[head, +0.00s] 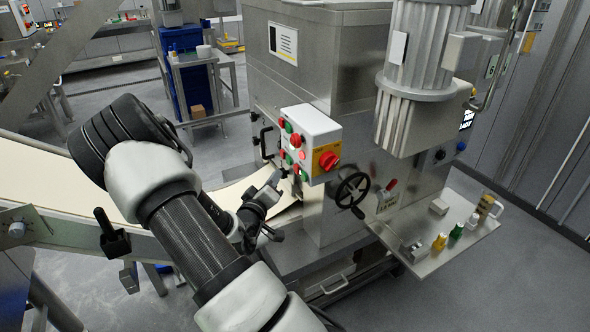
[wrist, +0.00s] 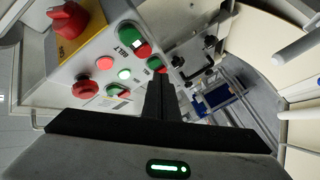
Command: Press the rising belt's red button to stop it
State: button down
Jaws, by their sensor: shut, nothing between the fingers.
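The control box (head: 312,140) on the machine's front carries several red and green buttons. It also fills the upper left of the wrist view (wrist: 85,65). There, a green-and-red double button (wrist: 135,38) sits by a label that seems to read BELT. Another green-and-red button (wrist: 156,64) lies just beyond my fingertips, partly hidden by them. My gripper (head: 276,179) is shut and empty, just below and left of the box; its fingers (wrist: 159,80) show in the wrist view. I cannot tell whether they touch a button. The cream rising belt (head: 40,172) runs in from the left.
A red rotary switch (head: 329,160) on a yellow plate and a red mushroom button (wrist: 85,89) share the box. A black handwheel (head: 352,190) is below right. A steel shelf (head: 450,235) with small bottles projects at the right. My arm crosses in front of the belt.

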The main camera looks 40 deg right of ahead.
jog(key=shift+s+d+b, duration=0.15)
jog(key=shift+d, duration=0.55)
jog(key=shift+s+d+b, duration=0.15)
jog(key=shift+d, duration=0.5)
dwell(1.1)
jog(key=shift+s+d, duration=0.1)
jog(key=shift+d, duration=0.3)
jog(key=shift+s+d+b, duration=0.1)
jog(key=shift+d+b, duration=0.3)
jog(key=shift+b, duration=0.05)
dwell(0.5)
jog(key=shift+a, duration=0.1)
jog(key=shift+w+a, duration=0.2)
jog(key=shift+a, duration=0.55)
jog(key=shift+w+a, duration=0.2)
jog(key=shift+a, duration=0.6)
jog(key=shift+w+a, duration=0.15)
jog(key=shift+a, duration=0.65)
jog(key=shift+w+a, duration=0.2)
jog(key=shift+a, duration=0.6)
